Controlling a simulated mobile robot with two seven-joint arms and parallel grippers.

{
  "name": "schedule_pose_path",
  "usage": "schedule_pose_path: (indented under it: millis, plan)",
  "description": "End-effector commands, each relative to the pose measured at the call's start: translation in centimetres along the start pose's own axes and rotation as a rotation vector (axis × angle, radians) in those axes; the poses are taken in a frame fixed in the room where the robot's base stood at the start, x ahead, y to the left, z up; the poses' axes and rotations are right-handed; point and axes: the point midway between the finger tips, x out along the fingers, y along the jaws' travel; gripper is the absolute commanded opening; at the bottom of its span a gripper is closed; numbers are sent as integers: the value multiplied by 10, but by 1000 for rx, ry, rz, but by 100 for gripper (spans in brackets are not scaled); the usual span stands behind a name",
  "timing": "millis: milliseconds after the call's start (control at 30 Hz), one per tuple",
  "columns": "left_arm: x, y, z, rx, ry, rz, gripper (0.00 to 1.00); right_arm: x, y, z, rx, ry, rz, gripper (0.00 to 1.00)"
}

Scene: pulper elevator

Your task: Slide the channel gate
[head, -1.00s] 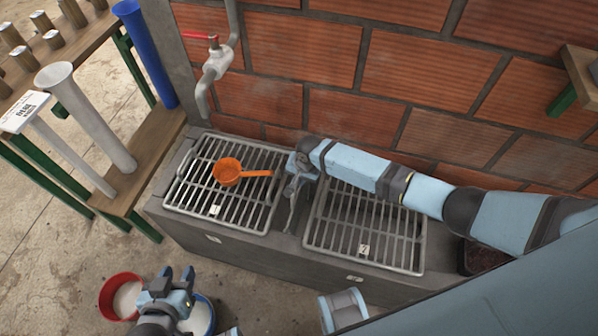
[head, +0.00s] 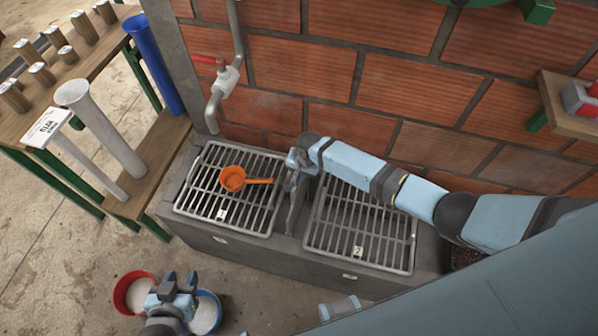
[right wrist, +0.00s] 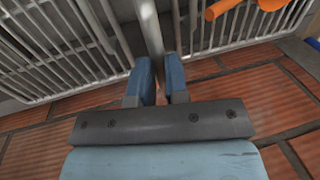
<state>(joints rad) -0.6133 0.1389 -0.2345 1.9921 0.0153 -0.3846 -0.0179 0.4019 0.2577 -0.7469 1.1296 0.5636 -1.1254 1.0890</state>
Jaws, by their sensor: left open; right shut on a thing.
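The channel gate (head: 293,208) is a thin grey plate standing between the two grates of the concrete trough. My right gripper (head: 290,180) is at the gate's top, with the arm coming in from the right along the brick wall. In the right wrist view its two blue fingers (right wrist: 162,82) are closed around the narrow grey bar of the gate (right wrist: 150,28). The gate's lower part is hidden in the trough. My left gripper (head: 180,280) is open and empty, low at the front left, above the buckets.
An orange scoop (head: 232,179) lies on the left grate (head: 207,204), its handle pointing toward the gate. The right grate (head: 358,240) is clear. A red bucket (head: 121,293) and a blue bucket (head: 216,312) stand by my left gripper. A red-handled tap (head: 222,72) hangs over the trough.

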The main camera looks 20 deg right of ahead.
Motion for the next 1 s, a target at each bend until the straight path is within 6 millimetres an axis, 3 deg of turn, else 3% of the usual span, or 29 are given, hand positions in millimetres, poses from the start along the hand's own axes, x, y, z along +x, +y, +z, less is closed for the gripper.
schedule_pose_path:
  millis: [33, 133, 400, 533, 1000]
  plan:
    - [0, 0, 0, 0, 0, 0, 43, -2, -4, 1, -2, 0, -8, 19]
    - [0, 0, -1, 0, 1, 0, 43, -1, -3, 1, -1, -1, -6, 40]
    - [-2, 0, -6, -1, 9, 0, 43, 0, -1, 1, 0, -2, -1, 40]
    - [-3, 0, -8, -1, 10, 0, 43, -9, -1, 2, -1, -2, -1, 40]
    - [-8, 1, -11, 4, 2, -1, 43, -107, -2, 1, -1, -1, -4, 40]
